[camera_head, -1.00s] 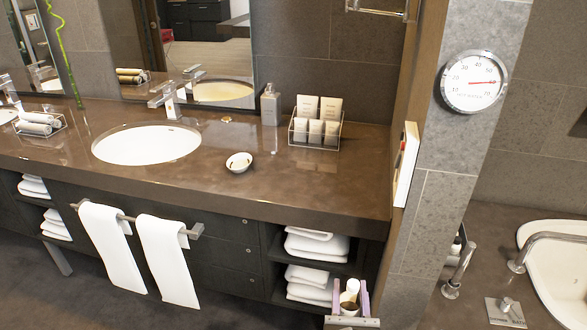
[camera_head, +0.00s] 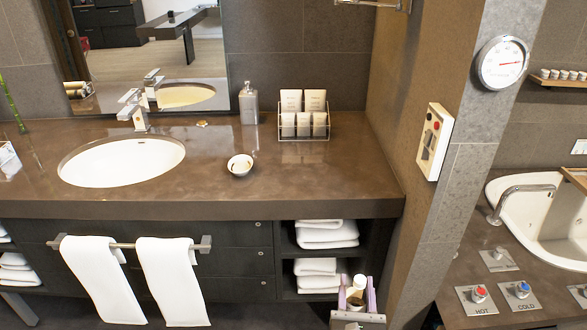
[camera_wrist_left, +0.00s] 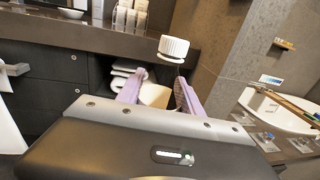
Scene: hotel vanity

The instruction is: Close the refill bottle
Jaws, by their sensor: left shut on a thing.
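My left gripper (camera_head: 356,287) is low in front of the towel shelves, its purple fingers shut on a cream bottle (camera_head: 353,294). In the left wrist view the bottle (camera_wrist_left: 155,95) shows between the fingers, partly hidden by the gripper body. A white ribbed cap (camera_wrist_left: 174,47) shows above it and slightly to the right, looking apart from the bottle body; any link between them is hard to make out. In the head view the white cap (camera_head: 360,281) is at the bottle's far side, and a dark round patch shows on the near side. My right gripper is not in view.
The brown counter (camera_head: 300,185) holds a grey dispenser (camera_head: 249,104), a wire rack of cartons (camera_head: 303,118) and a small white dish (camera_head: 240,165). Folded towels (camera_head: 326,236) lie in the shelves.

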